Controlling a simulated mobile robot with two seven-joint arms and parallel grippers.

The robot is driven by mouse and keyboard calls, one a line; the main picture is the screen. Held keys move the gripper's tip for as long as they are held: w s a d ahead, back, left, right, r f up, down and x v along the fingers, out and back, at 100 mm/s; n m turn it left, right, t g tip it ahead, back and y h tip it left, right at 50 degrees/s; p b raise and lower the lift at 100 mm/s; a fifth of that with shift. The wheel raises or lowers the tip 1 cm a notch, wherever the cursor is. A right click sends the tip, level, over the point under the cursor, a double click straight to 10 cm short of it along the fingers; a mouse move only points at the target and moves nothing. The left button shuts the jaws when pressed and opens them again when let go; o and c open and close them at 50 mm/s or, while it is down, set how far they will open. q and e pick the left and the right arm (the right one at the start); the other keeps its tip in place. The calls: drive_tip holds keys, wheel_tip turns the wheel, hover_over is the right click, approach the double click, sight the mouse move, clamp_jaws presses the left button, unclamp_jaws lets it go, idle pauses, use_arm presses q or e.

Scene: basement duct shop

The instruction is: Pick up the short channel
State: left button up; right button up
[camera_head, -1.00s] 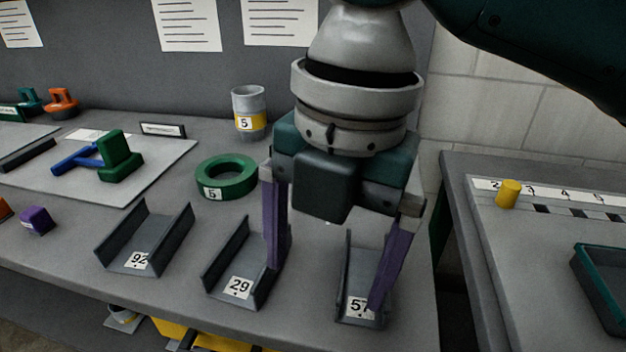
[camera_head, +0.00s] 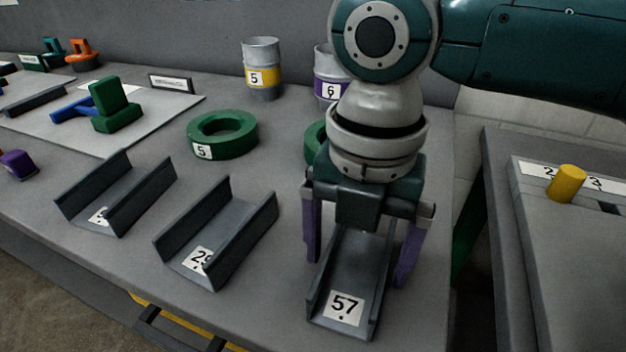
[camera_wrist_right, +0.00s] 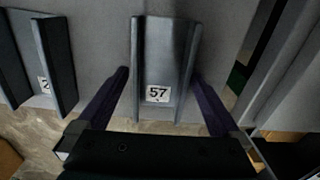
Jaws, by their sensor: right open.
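Three grey U-shaped channels lie in a row on the bench, open side up. The channel labelled 57 (camera_head: 352,270) is the rightmost. The channel labelled 29 (camera_head: 222,232) lies left of it, and a third channel (camera_head: 118,192) with a partly hidden label is further left. I cannot tell surely which one is the short channel. My right gripper (camera_head: 357,272) is open over channel 57, one purple finger outside each side wall. In the right wrist view channel 57 (camera_wrist_right: 163,65) lies between the spread fingers (camera_wrist_right: 160,76), with gaps at both sides. My left gripper is not in view.
Behind are a green ring (camera_head: 222,148), a second ring partly hidden by my arm, and cans labelled 5 (camera_head: 263,88) and 6 (camera_head: 328,92). A second bench (camera_head: 500,215) with a yellow cylinder (camera_head: 567,183) stands right, across a gap.

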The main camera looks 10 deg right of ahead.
drive_tip(key=shift+f, duration=0.5)
drive_tip(key=c, duration=1.3)
drive_tip(key=shift+r, duration=0.15)
